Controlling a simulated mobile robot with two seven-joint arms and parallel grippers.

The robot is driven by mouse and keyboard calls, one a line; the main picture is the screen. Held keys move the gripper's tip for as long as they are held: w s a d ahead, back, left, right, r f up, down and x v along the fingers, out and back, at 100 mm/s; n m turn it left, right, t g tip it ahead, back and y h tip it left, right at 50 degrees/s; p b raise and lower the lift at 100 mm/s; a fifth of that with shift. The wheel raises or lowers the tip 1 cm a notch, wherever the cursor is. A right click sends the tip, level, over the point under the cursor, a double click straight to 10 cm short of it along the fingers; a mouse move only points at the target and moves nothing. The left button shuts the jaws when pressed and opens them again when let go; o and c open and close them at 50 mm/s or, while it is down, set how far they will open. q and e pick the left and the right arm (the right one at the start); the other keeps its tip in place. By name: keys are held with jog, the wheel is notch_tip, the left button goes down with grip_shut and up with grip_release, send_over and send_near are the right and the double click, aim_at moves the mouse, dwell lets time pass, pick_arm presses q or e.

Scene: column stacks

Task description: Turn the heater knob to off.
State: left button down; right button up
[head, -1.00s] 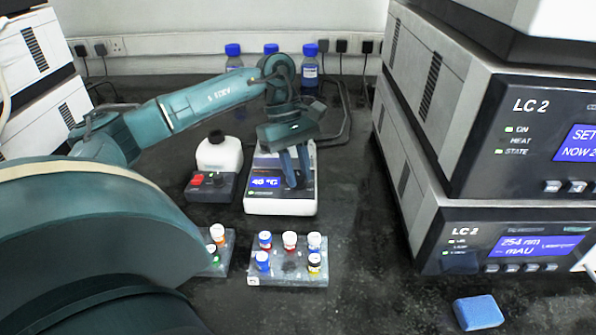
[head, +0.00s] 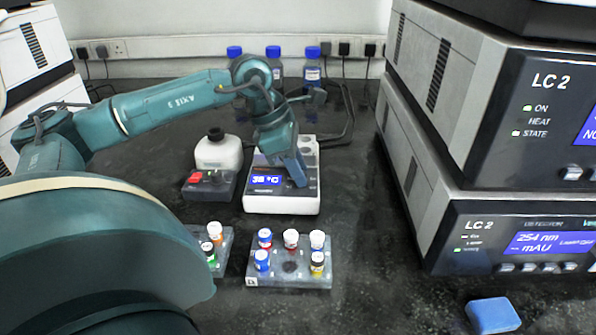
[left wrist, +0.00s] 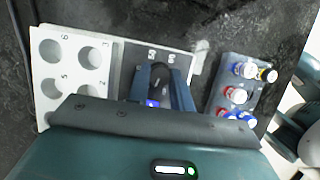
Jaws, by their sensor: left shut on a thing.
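The heater (head: 258,203) is a white block with a dark front panel and a blue display (head: 266,180) that appears to read 38 °C. My left gripper (head: 296,181) points down at the right part of this panel. In the left wrist view, its two blue fingers are shut on the dark heater knob (left wrist: 159,74), one finger on each side. In the head view the fingers hide the knob. Its exact pointer direction is unclear. The heater's white well block (left wrist: 67,60) shows at the left of the wrist view. My right gripper is not in view.
A small stirrer with a white bottle (head: 219,153) stands left of the heater. A vial rack (head: 291,268) with several capped vials is in front, with another rack (head: 222,236) beside it. Blue-capped bottles (head: 273,66) stand behind. Instrument stacks flank the bench; a blue block (head: 493,315) lies front right.

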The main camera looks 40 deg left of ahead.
pick_arm(q)
jog(key=n+y, duration=0.1)
jog(key=n, duration=0.1)
jog(key=n+t+b, duration=0.1)
jog(key=n, duration=0.2)
jog(key=shift+s+d+y, duration=0.1)
jog(key=shift+d+y, duration=0.05)
jog(key=shift+y, duration=0.25)
jog(key=shift+n+y+b, duration=0.3)
jog(key=shift+n, duration=0.6)
jog(key=shift+n+t+y, duration=0.3)
jog(key=shift+n+y, duration=0.1)
jog(key=shift+n, duration=0.7)
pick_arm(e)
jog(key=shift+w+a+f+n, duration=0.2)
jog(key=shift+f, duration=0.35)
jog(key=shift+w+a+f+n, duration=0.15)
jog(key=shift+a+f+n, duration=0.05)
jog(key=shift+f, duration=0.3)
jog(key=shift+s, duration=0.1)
pick_arm(q)
jog(key=c, duration=1.2)
grip_release()
jog(key=shift+c, duration=0.2)
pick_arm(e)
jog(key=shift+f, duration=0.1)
